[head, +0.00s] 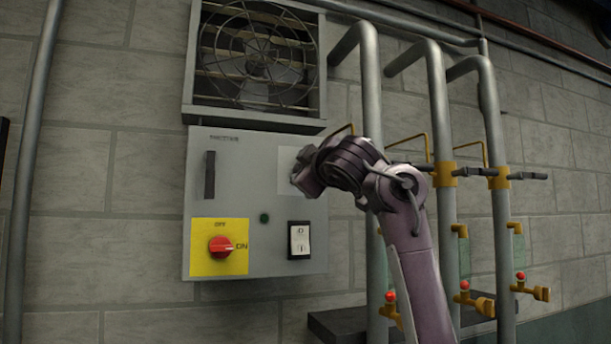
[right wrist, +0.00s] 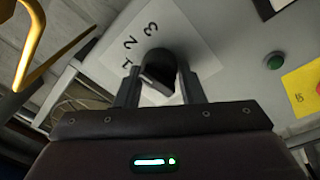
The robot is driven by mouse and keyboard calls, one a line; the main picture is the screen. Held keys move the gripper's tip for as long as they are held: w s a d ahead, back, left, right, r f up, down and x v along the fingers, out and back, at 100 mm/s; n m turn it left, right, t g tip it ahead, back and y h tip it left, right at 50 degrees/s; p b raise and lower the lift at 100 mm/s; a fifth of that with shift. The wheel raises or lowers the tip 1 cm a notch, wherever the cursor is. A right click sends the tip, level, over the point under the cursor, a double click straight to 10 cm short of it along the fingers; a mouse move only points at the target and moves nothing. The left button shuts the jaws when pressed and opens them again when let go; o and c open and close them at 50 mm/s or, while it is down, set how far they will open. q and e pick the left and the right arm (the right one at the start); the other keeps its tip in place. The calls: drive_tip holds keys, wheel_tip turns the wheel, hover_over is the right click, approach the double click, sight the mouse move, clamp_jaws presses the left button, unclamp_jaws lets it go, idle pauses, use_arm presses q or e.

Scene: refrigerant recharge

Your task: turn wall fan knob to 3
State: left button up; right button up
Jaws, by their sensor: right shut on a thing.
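The wall fan (head: 258,60) sits behind a wire guard above a grey control box (head: 265,255). The fan knob (right wrist: 158,68) is a dark knob on a white label (right wrist: 185,30) marked 1, 2, 3 in the right wrist view. My right gripper (right wrist: 160,85) is shut on the knob, one finger on each side of it. The knob's pointer direction is hard to make out. In the head view my right gripper (head: 300,178) is at the label on the box's upper right, and my arm hides the knob. My left gripper is not in view.
The box also carries a red switch (head: 220,246) on a yellow plate, a green button (head: 264,218), a white rocker switch (head: 299,240) and a dark handle (head: 210,175). Grey vertical pipes (head: 370,100) with yellow valves stand close to the right, beside my right arm.

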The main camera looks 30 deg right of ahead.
drive_tip(key=m, duration=0.4)
drive_tip(key=shift+w+a+f+h+b, duration=0.1)
drive_tip(key=shift+w+f+h+b, duration=0.05)
drive_tip(key=shift+f+h+b, duration=0.2)
drive_tip(key=shift+r+m+g+h, duration=0.1)
drive_tip(key=shift+m+g+h, duration=0.2)
drive_tip(key=shift+m, duration=1.7)
drive_tip(key=shift+b, duration=0.3)
drive_tip(key=o, duration=1)
drive_tip(key=shift+r, duration=0.15)
drive_tip(key=shift+s, duration=0.2)
